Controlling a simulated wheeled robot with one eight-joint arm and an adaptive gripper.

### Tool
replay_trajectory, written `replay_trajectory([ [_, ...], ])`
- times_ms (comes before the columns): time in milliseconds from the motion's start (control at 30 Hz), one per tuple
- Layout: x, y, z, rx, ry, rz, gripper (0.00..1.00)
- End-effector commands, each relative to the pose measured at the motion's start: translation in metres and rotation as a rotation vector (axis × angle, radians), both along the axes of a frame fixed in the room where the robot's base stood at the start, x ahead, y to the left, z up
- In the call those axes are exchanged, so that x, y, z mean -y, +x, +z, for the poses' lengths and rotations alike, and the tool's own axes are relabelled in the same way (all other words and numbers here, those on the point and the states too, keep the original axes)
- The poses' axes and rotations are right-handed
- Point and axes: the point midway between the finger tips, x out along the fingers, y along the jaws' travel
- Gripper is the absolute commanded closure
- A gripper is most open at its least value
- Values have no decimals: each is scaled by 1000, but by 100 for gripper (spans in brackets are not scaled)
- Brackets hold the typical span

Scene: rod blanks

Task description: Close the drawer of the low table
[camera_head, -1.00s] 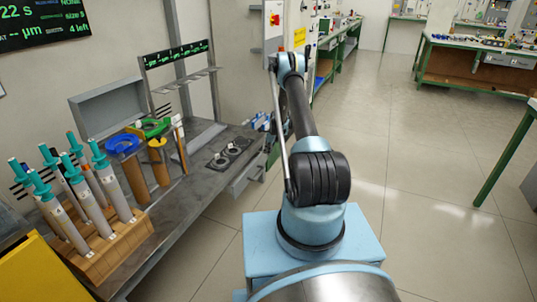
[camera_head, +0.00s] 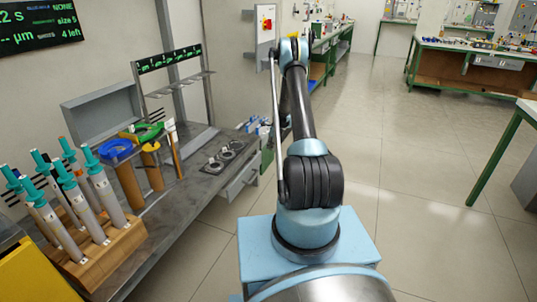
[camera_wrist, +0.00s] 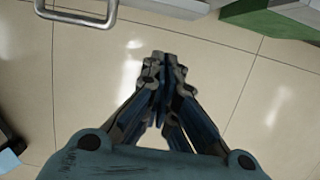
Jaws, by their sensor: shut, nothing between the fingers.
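The low table (camera_head: 182,205) stands along the wall at the left of the head view. Its drawer (camera_head: 241,182) shows at the table's right side, with a light grey front and a bar handle; it seems to stick out, though how far is hard to tell. In the wrist view a metal bar handle (camera_wrist: 78,18) lies at the top left edge, cut off by the frame. My gripper (camera_wrist: 163,58) is shut and empty above the floor, apart from that handle and below right of it in the picture. In the head view my gripper is hidden behind my arm.
A wooden rack (camera_head: 100,255) with several teal-capped rods, blue (camera_head: 116,149) and green (camera_head: 143,132) ring-topped holders and a dark ring plate (camera_head: 224,155) stand on the table. A green-legged bench (camera_head: 497,155) is at the right. The floor between is clear.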

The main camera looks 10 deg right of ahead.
Motion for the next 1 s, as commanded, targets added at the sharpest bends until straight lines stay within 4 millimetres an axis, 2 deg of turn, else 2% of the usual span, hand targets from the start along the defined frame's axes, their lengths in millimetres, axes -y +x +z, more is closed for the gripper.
replay_trajectory([
  [100, 2, -1, 12, 0, 0, 1, 100],
  [267, 0, -7, 20, 0, 0, 2, 100],
  [500, -26, -55, 22, 1, 0, 4, 100],
  [567, -29, -62, 22, 1, 0, 4, 100],
  [767, -34, -62, 8, 1, 0, 4, 100],
  [1000, -42, -57, -25, 2, 0, 5, 100],
])
